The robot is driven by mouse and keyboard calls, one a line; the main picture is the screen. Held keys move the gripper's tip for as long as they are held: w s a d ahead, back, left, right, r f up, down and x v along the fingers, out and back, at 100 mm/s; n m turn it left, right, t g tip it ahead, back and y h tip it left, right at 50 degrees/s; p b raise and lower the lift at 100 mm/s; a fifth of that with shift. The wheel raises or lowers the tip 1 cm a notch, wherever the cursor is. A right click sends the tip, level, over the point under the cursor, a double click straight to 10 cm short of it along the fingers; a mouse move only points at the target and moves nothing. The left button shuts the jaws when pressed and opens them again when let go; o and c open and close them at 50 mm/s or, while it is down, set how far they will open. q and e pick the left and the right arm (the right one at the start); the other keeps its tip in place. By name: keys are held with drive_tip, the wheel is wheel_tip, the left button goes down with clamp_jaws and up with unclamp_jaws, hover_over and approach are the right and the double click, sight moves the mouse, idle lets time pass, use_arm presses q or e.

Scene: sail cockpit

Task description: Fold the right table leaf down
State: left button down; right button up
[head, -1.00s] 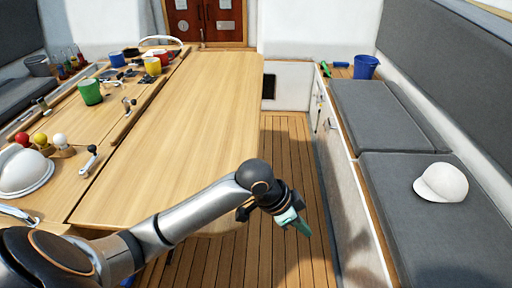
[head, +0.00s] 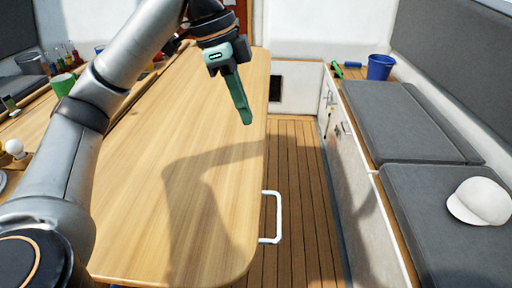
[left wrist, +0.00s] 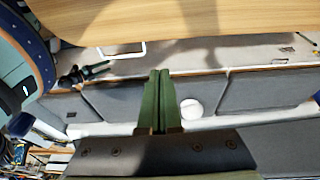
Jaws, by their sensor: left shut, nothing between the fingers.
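The right table leaf (head: 185,130) is a broad wooden panel, lying flat and level with the table. A white U-shaped handle (head: 277,218) stands out from its near right edge. The leaf (left wrist: 200,15) and the handle (left wrist: 122,50) also show in the left wrist view. My left gripper (head: 245,120) is raised above the leaf's right part, with its green fingers shut and empty, pointing down. Its shut fingers also show in the left wrist view (left wrist: 157,75).
A grey cushioned bench (head: 400,115) with a white cap (head: 481,201) and a blue bucket (head: 380,67) runs along the right. The slatted floor (head: 300,190) between leaf and bench is clear. A green mug (head: 64,84) stands on the table's left.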

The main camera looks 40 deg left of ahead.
use_arm(q)
drive_tip(key=b, duration=0.4)
approach(260, 177)
drive_tip(key=x, duration=0.3)
drive_tip(key=d+x, duration=0.1)
drive_tip(key=x, duration=0.1)
drive_tip(key=shift+w+d, duration=0.1)
drive_tip(key=shift+w, duration=0.2)
drive_tip(key=shift+f, duration=0.75)
use_arm(e)
drive_tip(key=shift+w+a+f, duration=0.2)
drive_tip(key=shift+a+f, duration=0.25)
drive_tip(key=shift+f, duration=0.1)
drive_tip(key=shift+w+a+f, duration=0.2)
drive_tip(key=shift+a+f, duration=0.25)
drive_tip(key=shift+f, duration=0.05)
drive_tip(key=shift+r, duration=0.15)
